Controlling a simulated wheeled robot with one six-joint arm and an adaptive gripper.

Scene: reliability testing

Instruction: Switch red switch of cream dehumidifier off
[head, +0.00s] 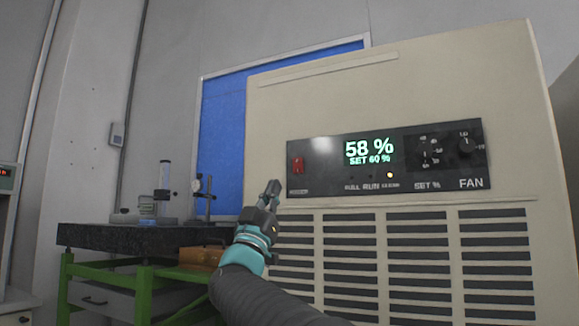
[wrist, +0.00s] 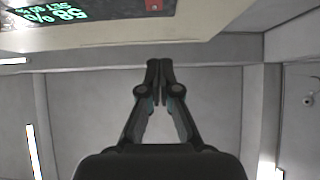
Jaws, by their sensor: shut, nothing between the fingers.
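The cream dehumidifier (head: 400,100) fills the right half of the head view. Its black control panel (head: 330,180) has a lit green display (head: 369,151) reading 58 % and SET 60 %. The red switch (head: 297,166) is at the panel's left end; which way it is tipped is too small to tell. My gripper (head: 273,188) is shut and empty, pointing up, just left of and slightly below the switch in the picture. In the wrist view the shut fingertips (wrist: 159,64) are apart from the panel, and the red switch (wrist: 153,5) shows at the top edge.
Vent slots (head: 430,260) lie below. At left, a dark slab (head: 100,236) on a green frame (head: 145,290) carries small instruments. A blue board (head: 222,140) is behind the dehumidifier.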

